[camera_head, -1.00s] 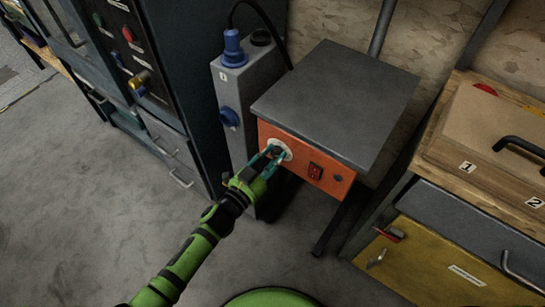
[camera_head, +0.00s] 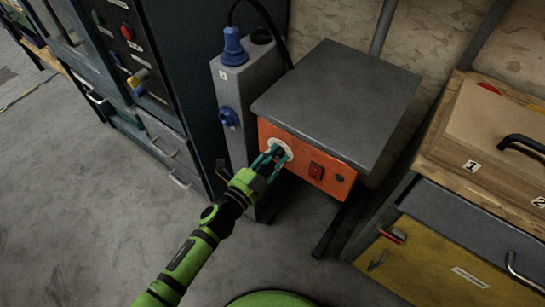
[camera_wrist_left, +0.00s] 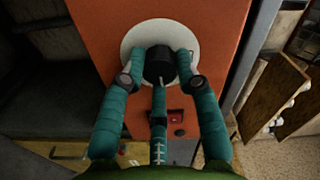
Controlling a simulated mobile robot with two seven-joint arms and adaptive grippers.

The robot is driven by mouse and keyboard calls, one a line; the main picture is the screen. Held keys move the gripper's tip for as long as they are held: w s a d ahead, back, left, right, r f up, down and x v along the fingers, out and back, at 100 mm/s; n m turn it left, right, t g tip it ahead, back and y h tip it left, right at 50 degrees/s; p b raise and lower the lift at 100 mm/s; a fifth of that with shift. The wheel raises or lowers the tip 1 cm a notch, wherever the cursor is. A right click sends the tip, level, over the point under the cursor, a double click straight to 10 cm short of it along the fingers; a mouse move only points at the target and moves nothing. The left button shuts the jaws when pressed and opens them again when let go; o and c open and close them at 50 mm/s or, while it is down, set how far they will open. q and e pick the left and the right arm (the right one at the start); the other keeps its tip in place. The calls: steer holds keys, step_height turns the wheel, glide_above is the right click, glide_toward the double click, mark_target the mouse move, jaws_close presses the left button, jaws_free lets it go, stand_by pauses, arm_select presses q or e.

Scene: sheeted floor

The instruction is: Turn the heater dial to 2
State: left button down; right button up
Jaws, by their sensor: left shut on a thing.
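The heater is an orange box (camera_head: 301,163) with a grey flat top (camera_head: 340,105). Its dial is a black knob (camera_wrist_left: 159,62) on a round white plate (camera_wrist_left: 135,40), seen in the left wrist view. My left gripper (camera_head: 273,155) comes in from the front left, its teal fingers around the knob. In the left wrist view the fingers (camera_wrist_left: 160,68) are shut on the knob, two at its sides and one below. A light pointer mark shows at the knob's lower edge; the plate's numbers are not readable. My right gripper is not in view.
A red switch (camera_head: 316,171) and a small dark knob (camera_head: 340,178) are on the heater's front. A grey box with blue plug and knob (camera_head: 229,95) stands left of it. A wooden bench with drawers (camera_head: 440,200) stands on the right.

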arm_select(q)
steer(key=shift+d+r, duration=0.3)
steer(key=shift+r, duration=0.05)
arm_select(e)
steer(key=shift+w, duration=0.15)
arm_select(q)
steer(key=c, duration=0.9)
jaws_free()
steer(key=shift+s+f, duration=0.1)
steer(key=shift+a+f, duration=0.1)
steer(key=v, duration=1.2)
